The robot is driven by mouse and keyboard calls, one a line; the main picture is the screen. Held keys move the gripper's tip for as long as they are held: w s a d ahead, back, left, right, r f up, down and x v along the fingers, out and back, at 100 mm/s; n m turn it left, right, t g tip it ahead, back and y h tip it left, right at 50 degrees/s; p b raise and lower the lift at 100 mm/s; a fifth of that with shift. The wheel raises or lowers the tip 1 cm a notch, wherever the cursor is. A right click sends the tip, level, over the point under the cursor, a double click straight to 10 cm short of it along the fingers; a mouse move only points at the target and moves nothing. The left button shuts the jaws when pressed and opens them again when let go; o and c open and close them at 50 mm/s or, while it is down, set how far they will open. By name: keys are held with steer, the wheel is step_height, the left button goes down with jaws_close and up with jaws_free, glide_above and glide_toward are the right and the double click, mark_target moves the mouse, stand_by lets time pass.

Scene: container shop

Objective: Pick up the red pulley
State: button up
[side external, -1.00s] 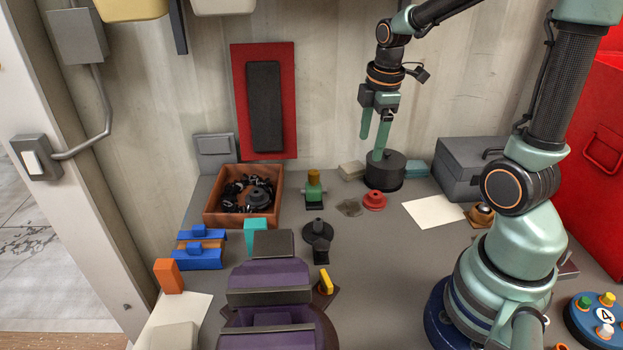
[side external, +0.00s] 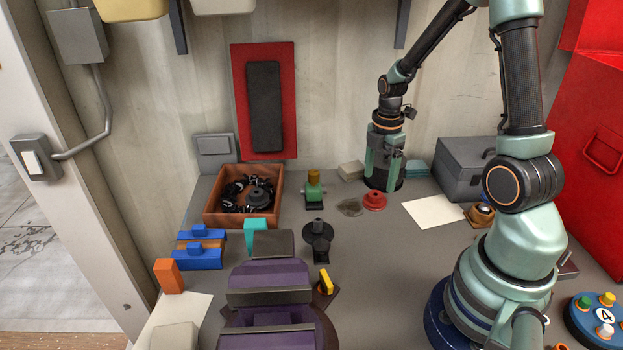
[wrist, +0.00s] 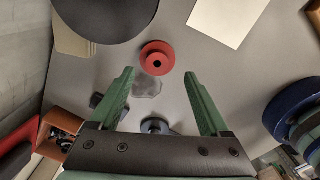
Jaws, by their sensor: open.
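The red pulley (side external: 375,201) lies flat on the grey bench, in front of a dark round block (side external: 399,184). In the wrist view the pulley (wrist: 157,58) shows its centre hole and sits just beyond my fingertips, between their lines and slightly left of the middle. My gripper (side external: 381,180) points down in the side view, above or behind the pulley; its exact height is hard to tell. In the wrist view my gripper (wrist: 160,75) has its two green fingers wide apart with nothing between the tips.
The dark round block (wrist: 105,15) stands close to the pulley. A grey stain (side external: 350,207) lies left of it, and a green part with a yellow top (side external: 314,190) stands further left. A white sheet (side external: 434,210) and a grey toolbox (side external: 465,170) are on the right.

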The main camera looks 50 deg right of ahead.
mark_target(375, 199)
steer(key=shift+w+f, duration=0.2)
steer(key=shift+f, duration=2.3)
jaws_close()
